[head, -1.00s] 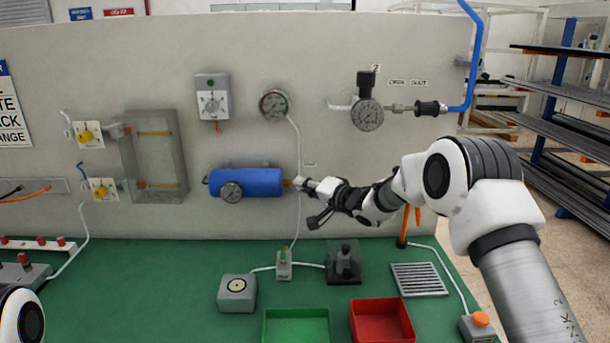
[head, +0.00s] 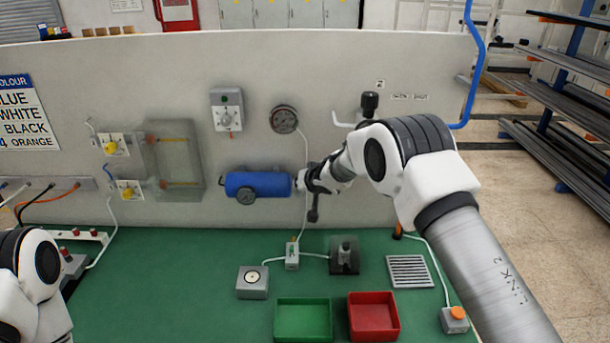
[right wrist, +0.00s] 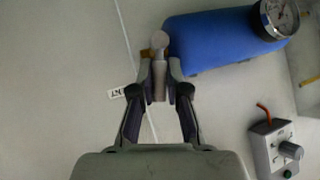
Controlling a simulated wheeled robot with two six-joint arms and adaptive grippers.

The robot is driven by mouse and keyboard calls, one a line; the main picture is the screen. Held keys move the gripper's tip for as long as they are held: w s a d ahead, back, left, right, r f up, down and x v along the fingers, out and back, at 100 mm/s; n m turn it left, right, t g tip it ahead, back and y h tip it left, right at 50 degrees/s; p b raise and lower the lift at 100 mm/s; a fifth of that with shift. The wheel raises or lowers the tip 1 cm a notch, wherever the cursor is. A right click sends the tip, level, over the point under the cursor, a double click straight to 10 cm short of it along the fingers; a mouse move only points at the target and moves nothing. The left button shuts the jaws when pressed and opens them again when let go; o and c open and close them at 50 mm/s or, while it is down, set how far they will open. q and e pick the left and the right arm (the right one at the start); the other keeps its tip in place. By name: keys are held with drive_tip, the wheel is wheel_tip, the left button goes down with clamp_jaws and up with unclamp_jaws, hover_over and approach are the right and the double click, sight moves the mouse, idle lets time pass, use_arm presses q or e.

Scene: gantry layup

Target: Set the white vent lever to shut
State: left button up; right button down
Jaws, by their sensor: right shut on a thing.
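The white vent lever (right wrist: 159,82) sits at the brass fitting (right wrist: 147,53) on the end of the blue cylinder (right wrist: 212,38). In the right wrist view it lies between the two fingertips of my right gripper (right wrist: 161,74), which is shut on it. Its round pale end shows just beyond the fingertips. In the head view my right gripper (head: 306,182) is at the right end of the blue cylinder (head: 259,183) and mostly hides the lever. My left arm shows at the lower left edge, but its gripper is out of view.
A round gauge (head: 284,119) and a grey switch box (head: 227,110) are on the panel above the cylinder. A thin white tube runs down behind my right gripper. Green (head: 303,300) and red (head: 373,298) trays stand on the green bench below.

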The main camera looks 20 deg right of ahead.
drive_tip(key=shift+w+a+n+h+b, duration=0.1)
drive_tip(key=shift+a+n+h+b, duration=0.2)
drive_tip(key=shift+n+h+b, duration=0.15)
drive_tip(key=shift+a+n+g+h+b, duration=0.2)
drive_tip(key=shift+n+g+h+b, duration=0.1)
drive_tip(key=shift+h+b, duration=0.4)
drive_tip(key=shift+w+b, duration=0.1)
drive_tip(key=shift+b, duration=0.25)
drive_tip(key=c, duration=1.2)
unclamp_jaws()
drive_tip(key=shift+o, duration=0.2)
drive_tip(key=shift+r, duration=0.15)
